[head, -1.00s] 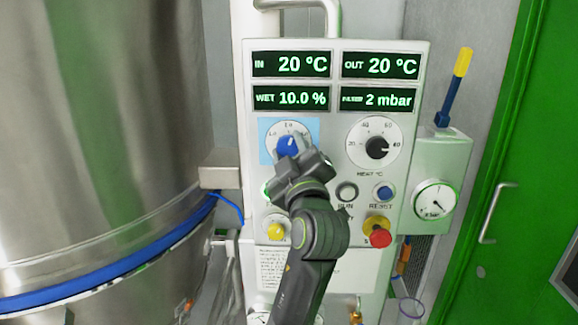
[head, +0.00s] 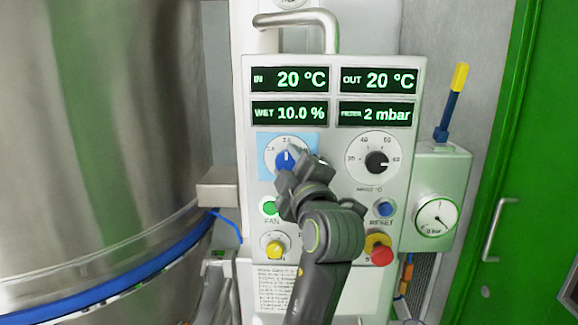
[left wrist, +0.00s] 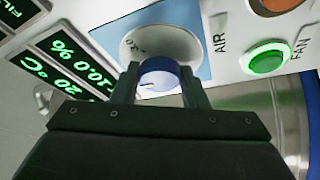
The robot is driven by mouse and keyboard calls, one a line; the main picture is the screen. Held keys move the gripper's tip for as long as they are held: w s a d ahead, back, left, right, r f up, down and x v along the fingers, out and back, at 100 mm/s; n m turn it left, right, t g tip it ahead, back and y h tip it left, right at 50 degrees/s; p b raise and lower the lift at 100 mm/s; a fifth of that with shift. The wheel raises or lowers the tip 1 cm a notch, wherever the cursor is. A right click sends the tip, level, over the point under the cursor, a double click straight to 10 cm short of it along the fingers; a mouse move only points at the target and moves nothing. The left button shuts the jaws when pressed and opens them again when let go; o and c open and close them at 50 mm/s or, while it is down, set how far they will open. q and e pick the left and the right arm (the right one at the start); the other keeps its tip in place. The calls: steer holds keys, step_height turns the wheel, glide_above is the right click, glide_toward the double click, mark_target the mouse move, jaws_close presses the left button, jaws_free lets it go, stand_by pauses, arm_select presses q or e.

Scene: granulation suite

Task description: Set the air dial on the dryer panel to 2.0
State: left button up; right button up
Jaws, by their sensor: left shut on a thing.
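The air dial is a blue knob (head: 286,160) with a white pointer mark, on a round white scale plate (head: 270,150) over a light blue square at the panel's left. In the head view the pointer stands about straight up, near the top label, which looks like 2.0; the small print is hard to read. My left gripper (head: 296,167) reaches up from below and is shut on the blue knob. My right gripper is not in view.
The heat dial (head: 376,161) is right of the air dial. The green fan button (head: 269,207), yellow knob (head: 274,246), blue reset button (head: 386,209) and red stop button (head: 380,250) lie lower. Displays (head: 290,80) are above. A steel vessel (head: 100,130) stands left.

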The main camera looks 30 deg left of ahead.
arm_select(q)
steer(key=o, duration=1)
steer(key=shift+c, duration=0.2)
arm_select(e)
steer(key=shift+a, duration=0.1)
arm_select(q)
steer(key=shift+f, duration=0.1)
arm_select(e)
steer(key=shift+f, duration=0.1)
arm_select(q)
steer(key=shift+s+d+f+b, duration=0.1)
steer(key=shift+s+d+b, duration=0.15)
steer(key=shift+b, duration=0.1)
arm_select(e)
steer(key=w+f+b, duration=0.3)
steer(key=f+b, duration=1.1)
steer(key=b, duration=0.2)
arm_select(q)
steer(key=b+v, duration=0.4)
steer(key=v, duration=1.2)
steer(key=shift+d, duration=0.25)
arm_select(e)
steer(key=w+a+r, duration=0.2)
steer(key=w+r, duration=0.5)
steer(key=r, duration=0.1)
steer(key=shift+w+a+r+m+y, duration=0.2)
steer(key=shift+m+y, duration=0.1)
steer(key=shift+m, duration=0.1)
